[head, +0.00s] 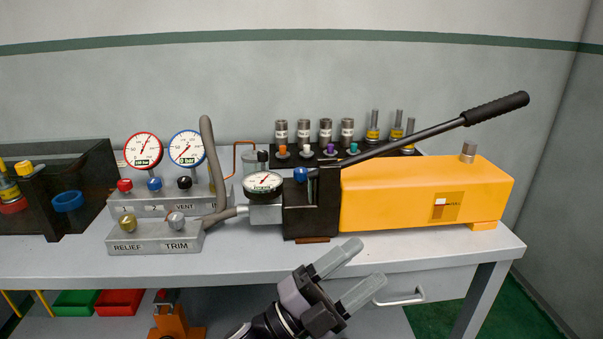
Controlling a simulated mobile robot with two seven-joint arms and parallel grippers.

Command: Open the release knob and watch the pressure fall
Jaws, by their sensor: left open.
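A yellow hand pump (415,195) stands on the bench, its long black lever (420,131) slanting up to the right. A blue knob (300,174) sits on top of its dark front block (312,205); its label is not visible, so I cannot tell for certain that it is the release knob. A round dial gauge (263,183) sits left of the knob. Red-rimmed (143,151) and blue-rimmed (187,148) gauges stand further left; the blue-rimmed one reads 0 bar. My left gripper (363,263) is open and empty, at the bench's front edge below the pump, apart from the knob. My right gripper is out of view.
A valve block (155,240) marked RELIEF and TRIM stands at left, with a grey hose (214,165) beside it. A rack (280,154) of fittings is behind the pump. The bench front (430,243) is clear.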

